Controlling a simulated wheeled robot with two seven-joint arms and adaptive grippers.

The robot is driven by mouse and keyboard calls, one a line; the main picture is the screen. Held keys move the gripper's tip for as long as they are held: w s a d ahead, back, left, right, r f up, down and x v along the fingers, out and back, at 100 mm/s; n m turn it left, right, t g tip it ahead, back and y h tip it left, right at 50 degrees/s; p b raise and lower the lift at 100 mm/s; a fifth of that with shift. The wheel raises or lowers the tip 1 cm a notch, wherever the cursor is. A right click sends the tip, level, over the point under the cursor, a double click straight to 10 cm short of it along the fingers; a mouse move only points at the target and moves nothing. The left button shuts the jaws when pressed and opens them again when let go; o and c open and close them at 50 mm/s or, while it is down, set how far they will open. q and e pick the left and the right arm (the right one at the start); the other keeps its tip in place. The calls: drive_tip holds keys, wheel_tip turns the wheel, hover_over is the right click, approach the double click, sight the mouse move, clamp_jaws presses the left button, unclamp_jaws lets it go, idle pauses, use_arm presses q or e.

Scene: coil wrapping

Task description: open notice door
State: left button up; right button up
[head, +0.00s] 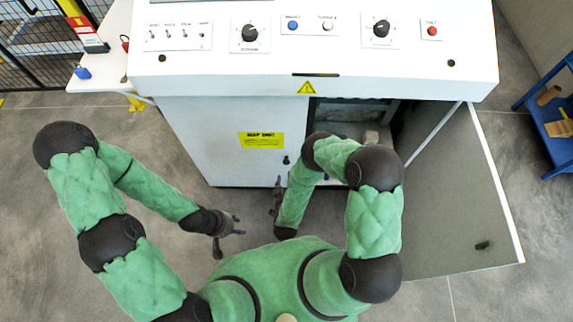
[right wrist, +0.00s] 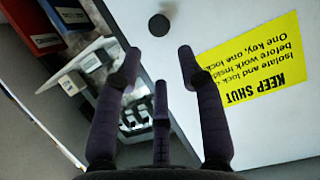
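The notice door (head: 215,120) is the left door of the white cabinet and is closed, with a yellow KEEP SHUT notice (head: 262,140) on it. Its small dark round knob (head: 286,160) is near its right edge. The right wrist view shows the knob (right wrist: 158,25) and the notice (right wrist: 255,65) up close. My right gripper (right wrist: 160,62) is open and empty, with the knob just beyond its fingertips and between their lines; in the head view it (head: 277,190) is in front of the door's lower right. My left gripper (head: 230,240) is open and empty, lower left of it.
The cabinet's right door (head: 455,190) stands wide open to the right, exposing the interior, where shelf items show in the right wrist view. A control panel (head: 310,35) juts out above. A blue rack (head: 555,120) stands far right.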

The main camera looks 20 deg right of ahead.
sight(286, 163)
drive_tip(key=b+x, duration=0.3)
drive_tip(key=x, duration=0.5)
drive_tip(key=shift+w+f, duration=0.2)
drive_tip(key=shift+w+d+f+b, duration=0.2)
drive_tip(key=shift+w+b, duration=0.15)
drive_tip(key=shift+w, duration=0.35)
clamp_jaws()
